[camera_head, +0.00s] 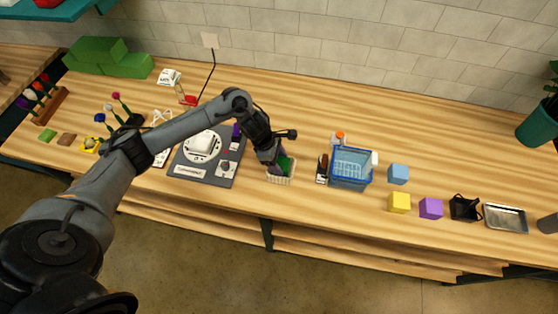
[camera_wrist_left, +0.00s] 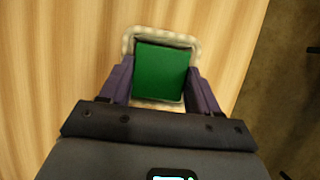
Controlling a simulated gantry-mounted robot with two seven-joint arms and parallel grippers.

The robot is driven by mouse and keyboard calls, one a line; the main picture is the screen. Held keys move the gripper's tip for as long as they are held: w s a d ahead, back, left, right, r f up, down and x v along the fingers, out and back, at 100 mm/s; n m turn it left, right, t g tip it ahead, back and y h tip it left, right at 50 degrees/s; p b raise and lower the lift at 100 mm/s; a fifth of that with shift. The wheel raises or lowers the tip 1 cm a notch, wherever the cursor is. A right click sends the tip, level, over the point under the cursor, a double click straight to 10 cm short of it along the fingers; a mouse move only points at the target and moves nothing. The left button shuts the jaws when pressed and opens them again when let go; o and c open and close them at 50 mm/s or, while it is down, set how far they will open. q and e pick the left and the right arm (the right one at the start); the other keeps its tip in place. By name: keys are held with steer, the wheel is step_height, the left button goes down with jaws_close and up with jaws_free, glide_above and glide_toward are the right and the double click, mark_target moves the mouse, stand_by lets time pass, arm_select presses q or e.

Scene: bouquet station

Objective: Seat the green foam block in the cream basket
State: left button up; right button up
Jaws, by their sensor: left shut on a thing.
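The green foam block (camera_wrist_left: 161,71) is between the two fingers of my left gripper (camera_wrist_left: 160,86), which is shut on it. In the left wrist view the block sits within the outline of the cream basket (camera_wrist_left: 190,39), whose rim shows around it. How deep the block is, and whether it touches the basket floor, I cannot tell. In the head view my left gripper (camera_head: 276,160) points down at the cream basket (camera_head: 281,179), and a bit of the green block (camera_head: 286,163) shows beside the fingers. My right gripper is not in view.
A blue wire basket (camera_head: 351,168) stands to the right, past a dark narrow item (camera_head: 322,169). A grey board (camera_head: 205,172) with a white round piece lies to the left. Coloured cubes and a metal tray (camera_head: 506,218) are farther right. The counter's front edge is close to the cream basket.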

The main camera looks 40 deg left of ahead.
arm_select(q)
steer(key=o, duration=1.2)
steer(key=shift+o, duration=1)
steer(key=shift+r, duration=0.15)
steer(key=shift+r+p, duration=0.95)
steer(key=shift+r, duration=0.7)
steer(key=shift+r+p, duration=0.85)
steer(key=shift+r, duration=0.85)
